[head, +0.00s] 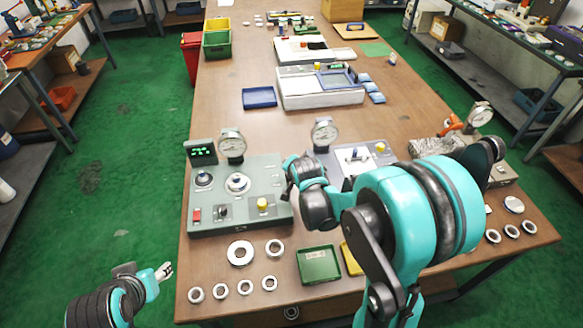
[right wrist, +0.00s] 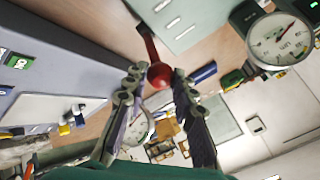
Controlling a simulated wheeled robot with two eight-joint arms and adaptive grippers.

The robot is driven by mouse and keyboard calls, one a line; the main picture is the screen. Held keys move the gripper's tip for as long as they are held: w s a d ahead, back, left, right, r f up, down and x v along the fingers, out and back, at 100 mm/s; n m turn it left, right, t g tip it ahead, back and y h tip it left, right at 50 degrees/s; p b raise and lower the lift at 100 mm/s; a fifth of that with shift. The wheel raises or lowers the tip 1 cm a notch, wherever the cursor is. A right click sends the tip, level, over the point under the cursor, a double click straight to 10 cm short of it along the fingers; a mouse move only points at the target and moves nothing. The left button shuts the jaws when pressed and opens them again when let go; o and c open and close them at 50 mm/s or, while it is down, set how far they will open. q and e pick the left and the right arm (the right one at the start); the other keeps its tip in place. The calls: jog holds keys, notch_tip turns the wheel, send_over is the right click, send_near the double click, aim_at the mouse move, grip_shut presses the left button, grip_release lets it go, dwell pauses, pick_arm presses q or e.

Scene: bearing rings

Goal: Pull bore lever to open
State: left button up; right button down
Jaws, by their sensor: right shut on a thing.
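The bore lever, a dark red arm with a red ball knob (right wrist: 160,75), shows in the right wrist view; its far end meets a pale grey-green panel at the top. My right gripper (right wrist: 150,78) is shut on the red knob, one finger on each side. In the head view the lever and my right fingertips are hidden behind my own wrist and arm, near the grey-green gauge station (head: 240,210) and the grey gauge station to its right (head: 375,155). My left gripper (head: 166,272) is away from the stations, beside the table's left edge; its finger gap is too small to read.
Several metal rings (head: 240,252) lie along the table's front. A green tray (head: 319,264) and a yellow tray (head: 352,258) sit there too. Dial gauges (head: 232,145) (head: 324,134) stand up behind the stations.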

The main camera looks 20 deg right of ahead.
jog(key=c, duration=1.2)
grip_release()
jog(key=shift+s+f, duration=0.2)
jog(key=v, duration=1.2)
jog(key=s+a+n, duration=0.1)
jog(key=s+n, duration=0.3)
jog(key=s, duration=0.1)
jog(key=s+a+n+g+y, duration=0.1)
jog(key=s+a+n, duration=0.1)
jog(key=s+n, duration=0.2)
jog(key=s+a+n, duration=0.2)
jog(key=s+n, duration=0.1)
jog(key=s, duration=0.3)
jog(key=shift+s+a+f+n+g+y, duration=0.2)
jog(key=shift+f+n+g+y, duration=0.1)
jog(key=shift+n+g, duration=0.1)
